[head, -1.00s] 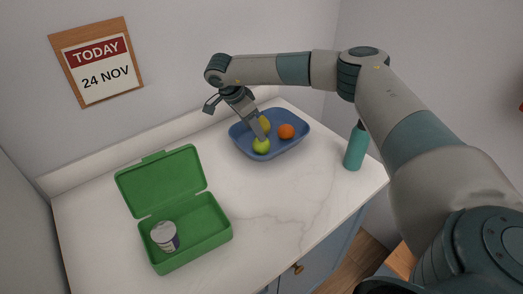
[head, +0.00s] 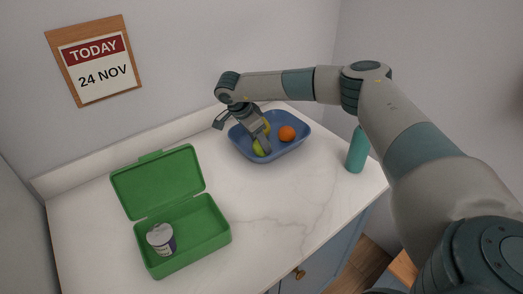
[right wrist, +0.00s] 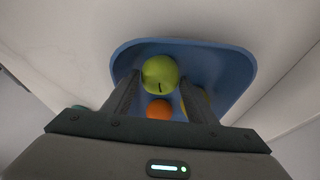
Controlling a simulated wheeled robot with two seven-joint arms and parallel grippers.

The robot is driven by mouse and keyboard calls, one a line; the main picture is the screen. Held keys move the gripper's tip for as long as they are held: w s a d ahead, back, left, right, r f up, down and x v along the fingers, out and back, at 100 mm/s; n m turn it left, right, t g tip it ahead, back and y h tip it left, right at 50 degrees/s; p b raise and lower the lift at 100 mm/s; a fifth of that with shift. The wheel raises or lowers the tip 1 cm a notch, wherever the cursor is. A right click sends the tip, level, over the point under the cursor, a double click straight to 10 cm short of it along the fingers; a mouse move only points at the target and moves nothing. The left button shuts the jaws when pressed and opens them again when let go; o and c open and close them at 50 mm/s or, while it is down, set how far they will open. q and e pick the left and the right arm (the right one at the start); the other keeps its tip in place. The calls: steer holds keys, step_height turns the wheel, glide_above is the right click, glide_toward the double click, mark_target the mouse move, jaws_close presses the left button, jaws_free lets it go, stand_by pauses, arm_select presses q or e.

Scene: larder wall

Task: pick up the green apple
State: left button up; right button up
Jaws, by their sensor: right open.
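The green apple (head: 259,149) lies in the blue tray (head: 290,150) on the counter, partly hidden by my gripper in the head view. In the right wrist view the green apple (right wrist: 160,72) shows between and just beyond the fingertips, inside the blue tray (right wrist: 235,68). My right gripper (head: 263,143) reaches down into the tray at the apple. It is open, with a finger on either side of the apple's near side in the right wrist view (right wrist: 160,92). I cannot tell whether a finger touches it. My left gripper is not in view.
An orange (head: 286,133) and a yellow fruit (head: 265,127) share the tray. An open green lunchbox (head: 205,237) holding a small tub (head: 161,239) stands at the front left. A teal bottle (head: 357,150) stands at the right. The counter between is clear.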

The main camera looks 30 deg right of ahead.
steer(key=shift+b+x, duration=0.3)
steer(key=shift+x, duration=0.75)
steer(key=c, duration=0.9)
steer(key=shift+r, duration=0.15)
